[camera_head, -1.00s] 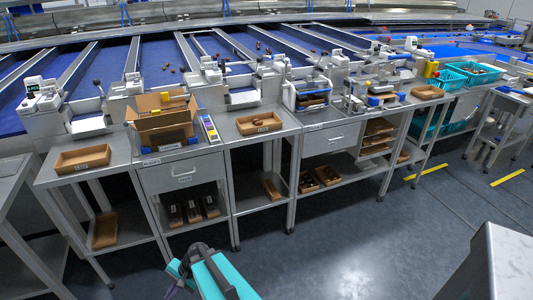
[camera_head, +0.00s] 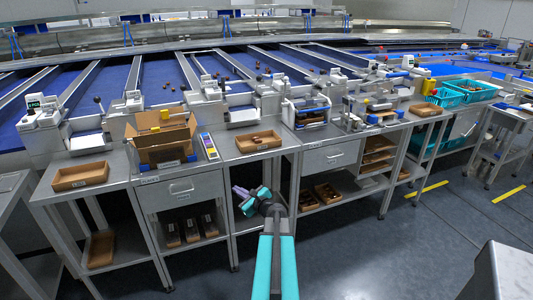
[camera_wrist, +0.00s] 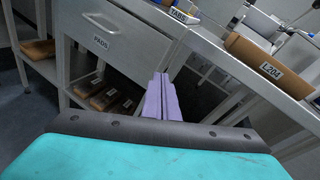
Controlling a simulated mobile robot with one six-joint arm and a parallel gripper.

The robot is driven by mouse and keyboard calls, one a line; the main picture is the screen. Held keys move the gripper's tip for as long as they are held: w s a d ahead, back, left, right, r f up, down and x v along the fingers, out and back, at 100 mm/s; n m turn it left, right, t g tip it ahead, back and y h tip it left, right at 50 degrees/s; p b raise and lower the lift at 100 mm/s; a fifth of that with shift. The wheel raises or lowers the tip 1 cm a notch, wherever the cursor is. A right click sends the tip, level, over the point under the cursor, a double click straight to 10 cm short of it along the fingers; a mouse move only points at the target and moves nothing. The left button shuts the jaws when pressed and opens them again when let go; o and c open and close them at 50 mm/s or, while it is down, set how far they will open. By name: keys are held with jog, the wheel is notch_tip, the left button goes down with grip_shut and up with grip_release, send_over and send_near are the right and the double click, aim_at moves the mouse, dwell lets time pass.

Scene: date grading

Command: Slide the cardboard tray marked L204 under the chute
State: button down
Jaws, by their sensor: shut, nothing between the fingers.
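The cardboard tray marked L204 (camera_wrist: 262,66) is at the upper right of the wrist view, its label facing me. In the head view the tray (camera_head: 243,147) sits near the front of a steel table, with a few brown dates in it. A metal chute-like outlet (camera_head: 241,114) stands behind it, apart from the tray. My gripper (camera_head: 238,190), with purple fingers, is below and in front of the tray, at the table's front and apart from the tray. In the wrist view my gripper (camera_wrist: 161,78) is shut and empty.
The steel table's front edge (camera_wrist: 225,62) lies between my gripper and the tray. A drawer cabinet marked PADS (camera_wrist: 110,30) is at left. An open cardboard box (camera_head: 160,140) and another cardboard tray (camera_head: 80,178) stand left. The floor in front is clear.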

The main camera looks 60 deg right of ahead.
jog(key=s+d+r+m+h, duration=0.5)
jog(key=s+d+r+m, duration=0.2)
jog(key=s+d, duration=0.4)
jog(key=d+r, duration=0.1)
jog(key=d, duration=0.1)
jog(key=shift+s+d+r+h, duration=0.25)
jog(key=shift+d+r+h, duration=0.05)
jog(key=shift+d+h, duration=0.1)
jog(key=shift+w, duration=0.1)
jog(key=p, duration=0.3)
send_near(259, 141)
jog(key=shift+d+f, duration=0.2)
jog(key=shift+w+d+p, duration=0.3)
jog(key=shift+w, duration=0.2)
jog(key=shift+w+f, duration=0.1)
jog(key=shift+w, duration=0.05)
jog(key=shift+b+x, duration=2.1)
jog(key=shift+x, duration=2.85)
jog(key=shift+d+f, duration=0.1)
